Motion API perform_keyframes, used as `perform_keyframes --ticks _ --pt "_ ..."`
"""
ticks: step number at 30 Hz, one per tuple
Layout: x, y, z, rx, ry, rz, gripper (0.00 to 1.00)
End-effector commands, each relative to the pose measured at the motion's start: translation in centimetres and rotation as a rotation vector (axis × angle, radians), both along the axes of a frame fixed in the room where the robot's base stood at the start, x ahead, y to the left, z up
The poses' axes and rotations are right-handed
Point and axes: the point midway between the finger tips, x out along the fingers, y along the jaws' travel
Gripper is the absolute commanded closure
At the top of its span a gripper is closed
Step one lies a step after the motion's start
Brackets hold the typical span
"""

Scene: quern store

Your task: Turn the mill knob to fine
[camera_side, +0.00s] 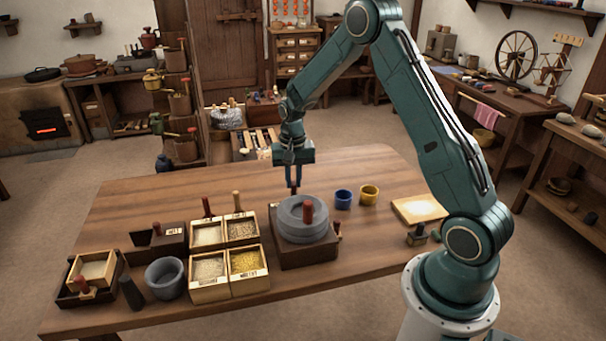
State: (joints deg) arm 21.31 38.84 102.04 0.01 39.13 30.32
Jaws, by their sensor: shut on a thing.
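The mill is a round grey stone quern (290,224) on a dark wooden base (305,254), near the middle of the table. A red upright handle (308,212) stands on its top stone. My gripper (294,183) points down at the mill's far side, its blue fingers shut on a small dark red knob (293,191). The stone hides the knob's lower part and its mounting. No fine or coarse marking is readable, so I cannot tell the knob's setting. Another small brown peg (337,228) shows at the base's right side.
Left of the mill stand wooden boxes of grain (228,262), a grey mortar (165,278) and a tray (95,272). The table's back left is clear.

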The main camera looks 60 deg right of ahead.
Motion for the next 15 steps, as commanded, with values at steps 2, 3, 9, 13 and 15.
perform_keyframes --ticks 2,3,9,13,15 --pt "0.0 0.01 0.05 0.0 0.0 0.074 1.0" --pt "0.0 0.01 0.05 0.0 0.0 0.112 1.0" --pt "0.0 0.01 0.05 0.0 0.0 0.302 1.0" --pt "0.0 0.01 0.05 0.0 0.0 0.426 1.0" --pt "0.0 0.01 0.06 0.0 0.0 0.492 1.0"
